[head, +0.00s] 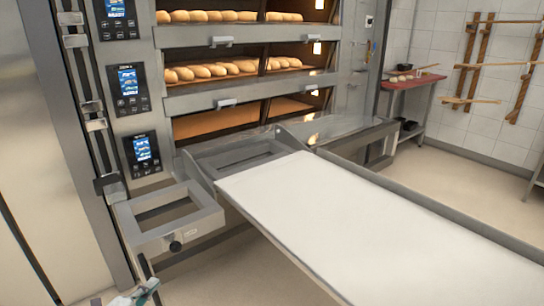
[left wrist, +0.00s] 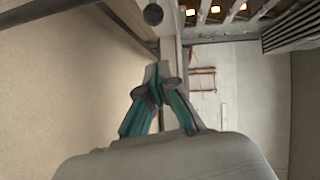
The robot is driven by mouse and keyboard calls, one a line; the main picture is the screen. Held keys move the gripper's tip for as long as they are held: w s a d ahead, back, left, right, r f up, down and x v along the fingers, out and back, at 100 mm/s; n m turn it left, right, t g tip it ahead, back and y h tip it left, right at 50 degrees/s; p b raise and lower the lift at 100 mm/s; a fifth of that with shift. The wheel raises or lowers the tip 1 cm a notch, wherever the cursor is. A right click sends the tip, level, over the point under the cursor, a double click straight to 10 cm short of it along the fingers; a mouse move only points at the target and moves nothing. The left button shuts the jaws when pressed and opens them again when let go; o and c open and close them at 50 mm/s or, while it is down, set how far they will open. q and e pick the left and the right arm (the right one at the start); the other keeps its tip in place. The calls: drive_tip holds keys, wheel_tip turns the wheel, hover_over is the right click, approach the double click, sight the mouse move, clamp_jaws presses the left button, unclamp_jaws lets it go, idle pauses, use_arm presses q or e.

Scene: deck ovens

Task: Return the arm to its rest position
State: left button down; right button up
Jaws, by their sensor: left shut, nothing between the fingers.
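My left gripper (head: 136,296) is low at the bottom left edge of the head view, in front of the oven and below the loader's metal frame. In the left wrist view its teal fingers (left wrist: 159,78) meet at the tips and hold nothing. A dark round knob (left wrist: 153,14) and a metal frame edge show just beyond the fingertips, apart from them as far as I can tell. My right gripper is in neither view.
The deck oven (head: 235,90) has loaves on its upper two decks; the lowest deck looks empty. A loader with a white belt (head: 370,225) extends toward the bottom right. Its left frame (head: 150,235) carries a black knob (head: 175,246). A red-topped table (head: 413,81) stands at the back right.

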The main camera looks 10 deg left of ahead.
use_arm(q)
drive_tip(key=s+d+f+n+g+y, duration=0.25)
drive_tip(key=s+f+n, duration=0.25)
drive_tip(key=f, duration=0.6)
drive_tip(key=s+d+f+n+g+y, duration=0.2)
drive_tip(key=s+f+n+g, duration=0.3)
drive_tip(key=f, duration=0.6)
drive_tip(key=s+d+f+n+g, duration=0.3)
drive_tip(key=s+d+f+n, duration=0.1)
drive_tip(key=s+d+f, duration=0.5)
drive_tip(key=s+d+f+n+g+h, duration=0.25)
drive_tip(key=s+d+f+g, duration=0.2)
drive_tip(key=s+d, duration=0.5)
drive_tip(key=s+a+r+p, duration=0.1)
drive_tip(key=s+a+p, duration=0.1)
drive_tip(key=s+p, duration=0.5)
drive_tip(key=s+a+r+m+p, duration=0.1)
drive_tip(key=s+a+r+p, duration=0.1)
drive_tip(key=s+p, duration=0.5)
drive_tip(key=shift+s+r, duration=0.3)
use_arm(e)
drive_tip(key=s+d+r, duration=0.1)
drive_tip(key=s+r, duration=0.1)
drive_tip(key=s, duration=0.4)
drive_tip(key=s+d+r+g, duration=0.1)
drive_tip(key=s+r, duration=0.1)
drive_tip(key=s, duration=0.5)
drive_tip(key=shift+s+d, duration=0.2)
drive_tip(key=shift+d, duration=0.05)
